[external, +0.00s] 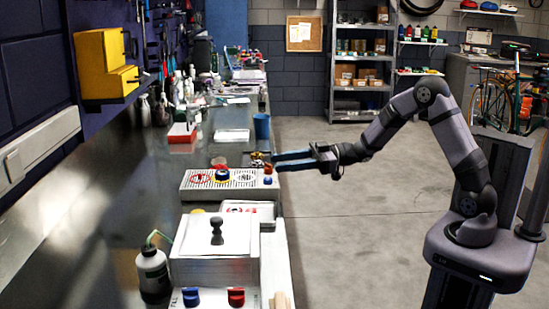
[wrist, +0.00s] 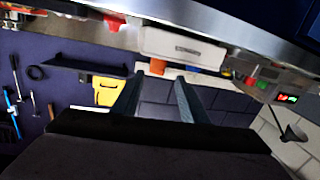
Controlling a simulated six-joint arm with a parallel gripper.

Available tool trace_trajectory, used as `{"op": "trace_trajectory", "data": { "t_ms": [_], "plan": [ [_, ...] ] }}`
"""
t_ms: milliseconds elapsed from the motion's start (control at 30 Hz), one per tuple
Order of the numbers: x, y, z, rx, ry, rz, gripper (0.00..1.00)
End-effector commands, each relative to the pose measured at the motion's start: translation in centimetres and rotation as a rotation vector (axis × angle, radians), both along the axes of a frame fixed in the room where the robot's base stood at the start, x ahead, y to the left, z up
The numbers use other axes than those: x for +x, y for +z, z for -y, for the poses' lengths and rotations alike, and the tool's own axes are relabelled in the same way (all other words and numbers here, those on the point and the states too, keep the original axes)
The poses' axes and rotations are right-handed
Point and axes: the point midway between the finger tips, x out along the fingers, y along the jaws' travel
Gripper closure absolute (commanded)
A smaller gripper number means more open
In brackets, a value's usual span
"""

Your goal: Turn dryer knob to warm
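A low metal unit with perforated panels (external: 190,192) sits on the bench in the external view. My gripper (external: 275,161) reaches in from the right, pointing left, near the unit's right end. Its fingers are apart and empty in the wrist view (wrist: 159,78). No contact with a knob is visible.
In front stands a white-lidded box (external: 205,268) with a black handle, a blue knob (external: 191,297) and a red knob (external: 236,297). A bottle (external: 152,273) stands left of it. A blue cup (external: 262,126) and red tray (external: 182,134) are behind.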

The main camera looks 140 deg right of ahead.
Motion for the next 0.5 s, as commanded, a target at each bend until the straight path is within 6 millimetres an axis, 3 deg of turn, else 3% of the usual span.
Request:
{"op": "trace_trajectory", "data": {
  "t_ms": [33,500],
  "plan": [
    [0.9,1.1,0.1,-0.002,-0.003,-0.015,0.6],
    [8.3,4.8,0.1,0.011,-0.059,-0.185,0.6]
  ]
}}
